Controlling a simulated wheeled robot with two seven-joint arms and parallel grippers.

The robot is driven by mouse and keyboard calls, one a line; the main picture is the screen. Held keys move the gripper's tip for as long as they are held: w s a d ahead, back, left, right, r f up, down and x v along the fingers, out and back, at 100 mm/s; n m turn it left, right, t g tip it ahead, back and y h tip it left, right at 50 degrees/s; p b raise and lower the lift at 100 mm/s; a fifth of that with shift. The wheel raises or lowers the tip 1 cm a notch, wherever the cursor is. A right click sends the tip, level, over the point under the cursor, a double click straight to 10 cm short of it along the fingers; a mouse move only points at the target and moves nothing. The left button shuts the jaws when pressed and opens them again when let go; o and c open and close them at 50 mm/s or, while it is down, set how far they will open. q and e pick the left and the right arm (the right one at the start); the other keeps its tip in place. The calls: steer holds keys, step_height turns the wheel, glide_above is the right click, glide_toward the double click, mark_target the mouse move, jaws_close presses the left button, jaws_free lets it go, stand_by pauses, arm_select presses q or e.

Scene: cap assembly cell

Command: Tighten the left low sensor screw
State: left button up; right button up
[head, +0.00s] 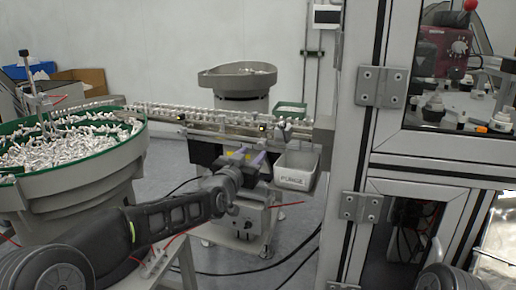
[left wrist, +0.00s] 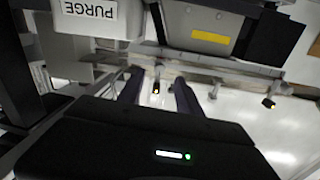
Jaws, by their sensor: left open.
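My left gripper (head: 249,157) reaches in front of the conveyor rail, below it, with its two purple-grey fingers apart and empty. In the left wrist view the fingers (left wrist: 158,95) stand apart. A small sensor (left wrist: 157,72) with a yellowish tip shows in the gap between them, seemingly beyond the fingertips. I cannot tell which is the left low one, and no screw head is clear. In the head view a small yellow-tipped sensor (head: 262,127) shows on the rail.
The conveyor rail (head: 215,117) carries a row of white caps. A PURGE bin (head: 295,170) hangs right of my left gripper; it also shows in the wrist view (left wrist: 95,18). A large feeder bowl (head: 70,175) stands left. A framed cabinet (head: 350,150) blocks the right.

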mark_target(260, 147)
arm_select(q)
steer(key=p+x, duration=0.1)
steer(key=x, duration=0.4)
steer(key=shift+c, duration=0.4)
jaws_close()
